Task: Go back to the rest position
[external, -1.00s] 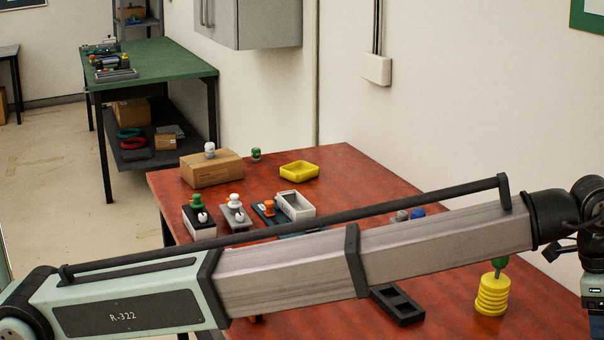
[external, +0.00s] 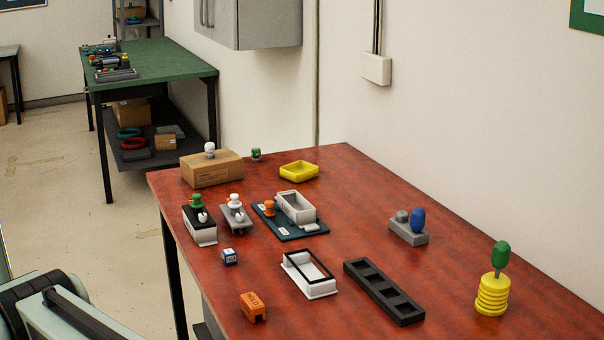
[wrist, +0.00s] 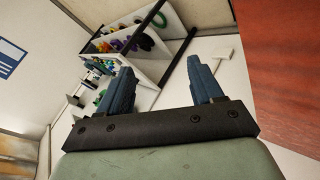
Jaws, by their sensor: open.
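My gripper (wrist: 161,88) shows in the wrist view with its two dark blue fingers spread apart. Nothing is between the fingers. Behind them I see the pale floor and a white shelf unit (wrist: 155,60) with colored items. In the external view only a pale green part of my arm shows at the lower left corner, and my gripper is out of that picture. My arm is clear of the red-brown table (external: 365,220). Its edge also shows at the right of the wrist view (wrist: 285,60).
The table holds a cardboard box (external: 212,170), a yellow tray (external: 299,170), a black slotted rack (external: 383,291), a white open case (external: 309,275), an orange block (external: 253,307) and a yellow ringed stand (external: 492,296). A green bench (external: 150,65) stands at the back left.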

